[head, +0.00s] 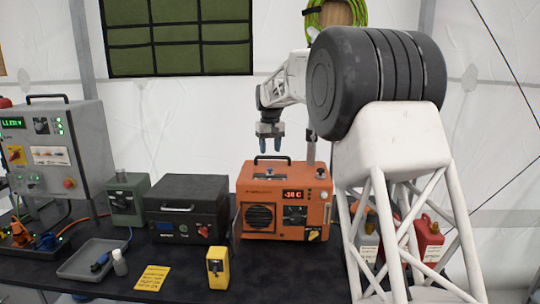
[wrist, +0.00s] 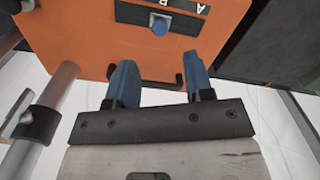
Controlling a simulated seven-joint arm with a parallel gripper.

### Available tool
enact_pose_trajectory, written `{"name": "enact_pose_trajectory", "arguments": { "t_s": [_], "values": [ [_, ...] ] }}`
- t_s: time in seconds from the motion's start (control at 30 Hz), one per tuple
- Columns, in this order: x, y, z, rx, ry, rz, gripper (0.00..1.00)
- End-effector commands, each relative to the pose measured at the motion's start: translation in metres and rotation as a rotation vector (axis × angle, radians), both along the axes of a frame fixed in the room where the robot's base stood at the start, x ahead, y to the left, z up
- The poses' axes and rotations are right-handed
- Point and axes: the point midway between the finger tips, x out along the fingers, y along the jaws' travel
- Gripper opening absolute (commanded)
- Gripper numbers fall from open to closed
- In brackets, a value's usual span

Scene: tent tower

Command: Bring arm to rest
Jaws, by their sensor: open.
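My gripper (head: 269,140) is open and empty, with two blue fingertips pointing down. It hangs above the orange unit (head: 262,222), which has a black top handle, a red display and a round grille. In the wrist view the fingers of my gripper (wrist: 158,85) are apart with nothing between them. The orange unit's top (wrist: 90,45) lies beyond them there, with a blue knob (wrist: 160,26) on a black label strip. The black handle is partly hidden behind the fingers in the wrist view.
A black box (head: 183,210), a small green box (head: 126,200) and a grey power unit (head: 75,145) stand left of the orange unit. A yellow device (head: 218,267), a yellow card (head: 152,278) and a grey tray (head: 80,262) lie in front. Red containers (head: 428,240) stand right, behind my white frame.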

Motion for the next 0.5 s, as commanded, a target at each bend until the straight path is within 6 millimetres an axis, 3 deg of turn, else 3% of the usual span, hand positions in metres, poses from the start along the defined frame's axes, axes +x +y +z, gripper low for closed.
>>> {"name": "enact_pose_trajectory", "arguments": {
  "t_s": [0.5],
  "values": [
    [-0.0012, -0.0009, 0.0056, 0.000, -0.001, -0.001, 0.48]
  ]
}}
